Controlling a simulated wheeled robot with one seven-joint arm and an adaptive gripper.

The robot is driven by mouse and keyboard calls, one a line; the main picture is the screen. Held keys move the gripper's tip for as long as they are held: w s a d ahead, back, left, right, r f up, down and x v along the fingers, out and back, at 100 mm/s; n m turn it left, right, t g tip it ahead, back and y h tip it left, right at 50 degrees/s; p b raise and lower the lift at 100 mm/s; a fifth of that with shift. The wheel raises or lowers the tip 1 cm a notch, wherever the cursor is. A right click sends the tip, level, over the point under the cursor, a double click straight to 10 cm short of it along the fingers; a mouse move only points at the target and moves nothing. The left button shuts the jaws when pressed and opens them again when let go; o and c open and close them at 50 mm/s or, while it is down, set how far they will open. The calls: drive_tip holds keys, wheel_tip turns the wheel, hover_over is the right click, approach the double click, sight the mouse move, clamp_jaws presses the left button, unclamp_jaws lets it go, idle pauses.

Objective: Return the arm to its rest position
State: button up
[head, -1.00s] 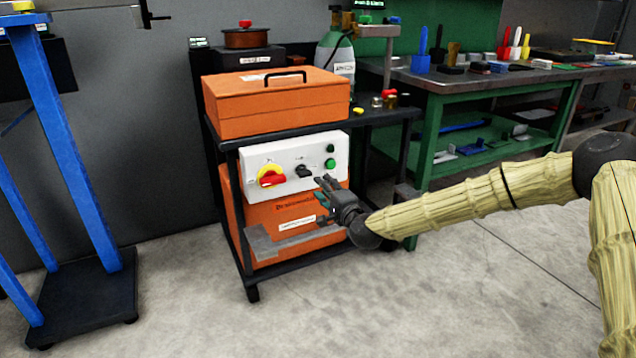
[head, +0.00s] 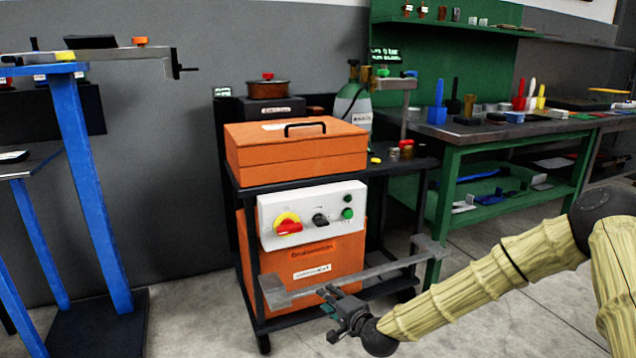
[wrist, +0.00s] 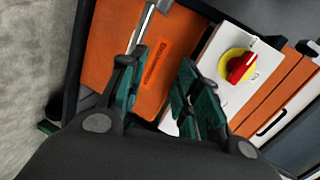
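My gripper (head: 335,303) is low in front of the cart in the head view, at the end of my tan-sleeved arm. In the wrist view its two green-padded fingers (wrist: 160,95) stand apart with nothing between them. Beyond them are the orange cabinet front and the white control panel (wrist: 218,75). The panel (head: 312,215) carries a red and yellow rotary switch (head: 288,223), a black selector knob (head: 320,220) and green buttons (head: 347,205). The gripper is apart from the panel and below it in the head view.
An orange toolbox (head: 295,150) sits on top. A blue stand (head: 95,190) is at left, a green workbench (head: 500,145) at right. Clear floor (head: 475,325) shows at the lower right.

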drive_tip(key=s+d+f+n+g+h, duration=0.25)
drive_tip(key=s+f+n+g, duration=0.35)
drive_tip(key=s+f, duration=1.8)
drive_tip(key=s+d+f+n+g+h, duration=0.1)
drive_tip(key=s+d+g, duration=0.1)
drive_tip(key=s+d, duration=0.5)
drive_tip(key=s+d+f+n+g+h, duration=0.1)
drive_tip(key=s+d+n+g+h, duration=0.15)
drive_tip(key=s, duration=0.85)
drive_tip(key=s+d+f+n+g+h, duration=0.1)
drive_tip(key=s+d+g, duration=0.2)
drive_tip(key=s+d, duration=0.45)
wheel_tip(320, 180, up, 31)
drive_tip(key=s+a+p, duration=0.1)
drive_tip(key=s+p, duration=0.1)
drive_tip(key=p, duration=2.9)
drive_tip(key=shift+s+r, duration=0.2)
drive_tip(key=shift+t, duration=0.25)
